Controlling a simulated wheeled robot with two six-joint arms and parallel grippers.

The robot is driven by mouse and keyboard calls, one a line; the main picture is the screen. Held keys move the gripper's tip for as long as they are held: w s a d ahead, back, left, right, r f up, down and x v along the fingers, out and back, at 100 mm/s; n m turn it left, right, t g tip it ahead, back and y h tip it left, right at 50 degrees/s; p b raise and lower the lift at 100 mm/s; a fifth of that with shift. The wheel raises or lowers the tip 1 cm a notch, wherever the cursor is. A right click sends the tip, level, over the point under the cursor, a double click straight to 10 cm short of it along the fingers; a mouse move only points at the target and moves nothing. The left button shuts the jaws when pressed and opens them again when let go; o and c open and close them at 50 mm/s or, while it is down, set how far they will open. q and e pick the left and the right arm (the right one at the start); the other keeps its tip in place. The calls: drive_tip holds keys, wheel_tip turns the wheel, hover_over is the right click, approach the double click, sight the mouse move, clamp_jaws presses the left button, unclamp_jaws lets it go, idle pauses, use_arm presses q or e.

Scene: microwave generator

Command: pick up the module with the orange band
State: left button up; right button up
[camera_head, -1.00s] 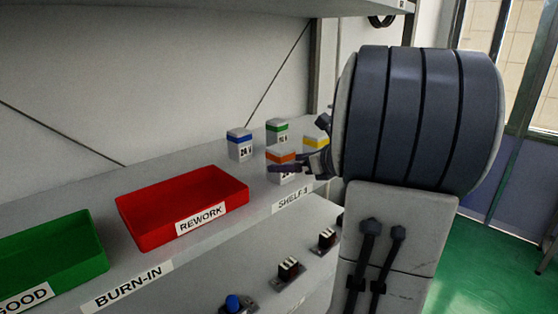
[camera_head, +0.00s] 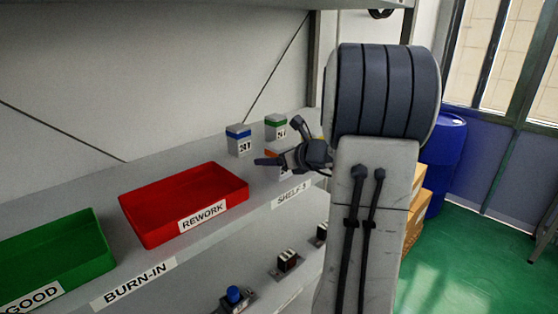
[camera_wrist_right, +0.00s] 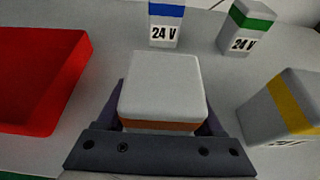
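The module with the orange band (camera_head: 272,173) stands upright on the shelf, partly hidden behind my right gripper in the head view. In the right wrist view its pale top (camera_wrist_right: 163,85) and orange band show large and central. My right gripper (camera_head: 279,142) is open, its two fingers spread around the module. In the wrist view the dark fingers (camera_wrist_right: 164,118) show at the module's left and right sides, and I cannot tell whether they touch it. My left gripper is not in view.
Behind stand a blue-banded module (camera_head: 239,141) and a green-banded one (camera_head: 276,127). A yellow-banded module (camera_wrist_right: 285,108) is close on the right in the wrist view. A red REWORK tray (camera_head: 145,230) and a green GOOD tray (camera_head: 95,262) sit left on the shelf.

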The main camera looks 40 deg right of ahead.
sight(276, 142)
clamp_jaws()
drive_tip(key=shift+r, duration=0.15)
drive_tip(key=shift+r, duration=0.3)
drive_tip(key=r, duration=0.2)
drive_tip(key=r+b, duration=0.1)
drive_tip(key=shift+s+d+r, duration=0.2)
drive_tip(key=shift+s+r, duration=0.1)
drive_tip(key=shift+r, duration=0.05)
drive_tip(key=s+d+r+b, duration=0.2)
drive_tip(key=s+d+r, duration=0.2)
drive_tip(key=s, duration=0.6)
drive_tip(key=shift+s+r, duration=0.15)
drive_tip(key=shift+r, duration=1.1)
